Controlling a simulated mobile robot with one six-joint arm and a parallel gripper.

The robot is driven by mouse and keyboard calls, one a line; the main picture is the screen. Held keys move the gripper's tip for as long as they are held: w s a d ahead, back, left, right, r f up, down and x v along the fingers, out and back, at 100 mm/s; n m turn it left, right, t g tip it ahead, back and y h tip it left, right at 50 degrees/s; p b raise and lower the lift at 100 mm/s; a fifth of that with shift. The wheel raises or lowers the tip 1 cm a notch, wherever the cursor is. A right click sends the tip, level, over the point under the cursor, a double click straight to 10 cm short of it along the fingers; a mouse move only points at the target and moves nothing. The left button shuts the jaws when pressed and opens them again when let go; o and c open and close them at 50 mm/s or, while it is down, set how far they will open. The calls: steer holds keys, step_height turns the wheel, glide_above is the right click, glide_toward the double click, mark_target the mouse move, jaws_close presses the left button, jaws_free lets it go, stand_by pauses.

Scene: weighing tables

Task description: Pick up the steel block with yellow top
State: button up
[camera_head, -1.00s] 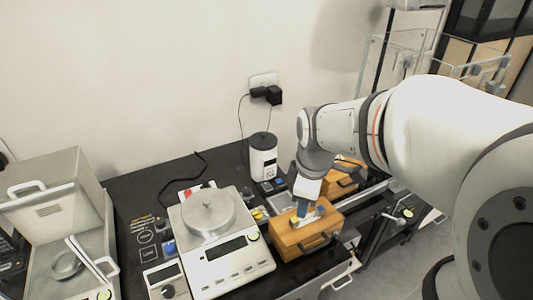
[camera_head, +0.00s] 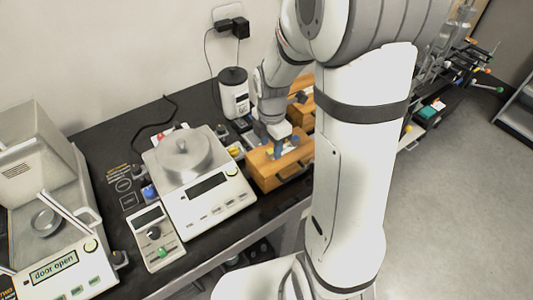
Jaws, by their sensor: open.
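A small yellow-topped piece (camera_head: 236,150) stands on the black table between the white balance and a wooden box; it is too small to tell if its body is steel. My gripper (camera_head: 283,149) points down over the wooden box (camera_head: 268,175), to the right of the yellow-topped piece. Its bluish fingers are open, at the top of the box. What lies between the fingers is too small to make out.
The white balance (camera_head: 222,198) with a round steel pan (camera_head: 182,152) stands left of the box. A white canister (camera_head: 234,92) stands behind. An enclosed balance (camera_head: 60,255) reading "door open" is at far left. A second wooden box (camera_head: 303,112) sits behind my gripper.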

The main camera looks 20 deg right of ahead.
mark_target(270, 154)
steer(key=shift+f, duration=1.2)
steer(key=shift+c, duration=0.5)
jaws_close()
